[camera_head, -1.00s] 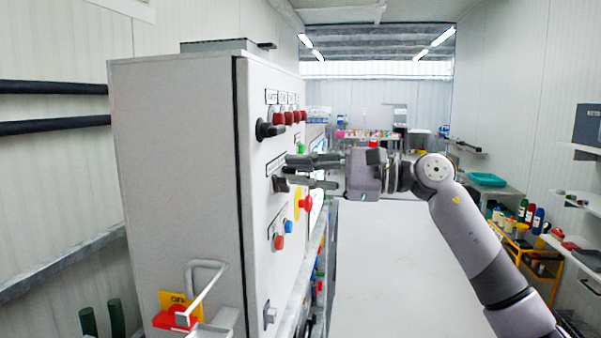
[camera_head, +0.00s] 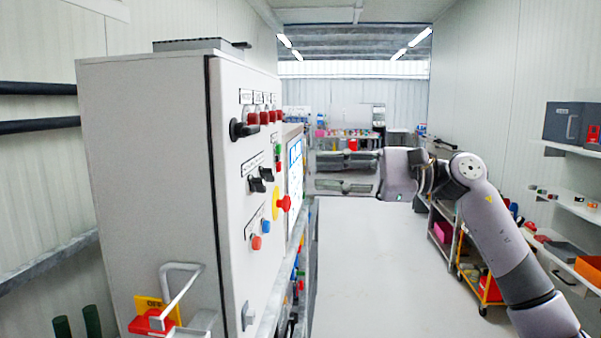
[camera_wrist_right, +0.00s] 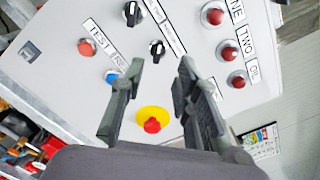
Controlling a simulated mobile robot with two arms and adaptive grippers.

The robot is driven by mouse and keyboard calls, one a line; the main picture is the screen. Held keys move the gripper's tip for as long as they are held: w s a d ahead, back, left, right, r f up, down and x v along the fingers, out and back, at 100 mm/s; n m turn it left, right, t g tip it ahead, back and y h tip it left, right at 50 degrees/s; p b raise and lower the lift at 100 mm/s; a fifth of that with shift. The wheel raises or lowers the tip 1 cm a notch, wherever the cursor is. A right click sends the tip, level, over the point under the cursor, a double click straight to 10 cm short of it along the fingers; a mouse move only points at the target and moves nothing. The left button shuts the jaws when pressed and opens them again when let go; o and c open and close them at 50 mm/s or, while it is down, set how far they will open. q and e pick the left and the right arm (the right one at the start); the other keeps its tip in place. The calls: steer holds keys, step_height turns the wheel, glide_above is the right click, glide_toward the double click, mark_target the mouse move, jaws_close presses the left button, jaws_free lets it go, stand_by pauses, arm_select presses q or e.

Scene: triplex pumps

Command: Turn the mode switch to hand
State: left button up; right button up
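The control cabinet's front panel (camera_head: 232,215) carries two small black rotary knobs side by side, a nearer one (camera_head: 257,184) and a farther one (camera_head: 266,174). Their labels are too small to read, so I cannot tell which is the mode switch. Both knobs also show in the right wrist view, one at the top (camera_wrist_right: 132,12) and one lower (camera_wrist_right: 157,50). My right gripper (camera_head: 346,173) is open and empty, its fingers pointing at the panel, clear of it to the right of the knobs. In the wrist view the lower knob appears beyond the fingertips. My left gripper is out of view.
A red emergency stop on a yellow disc (camera_wrist_right: 153,120) sits near the knobs. Red lamps (camera_wrist_right: 226,50), a red button (camera_wrist_right: 85,47) and a blue button (camera_wrist_right: 112,77) are around them. A larger black handle (camera_head: 242,129) juts out above. The floor (camera_head: 375,270) right of the cabinet is clear.

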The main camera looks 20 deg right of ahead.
steer(key=shift+v, duration=1.2)
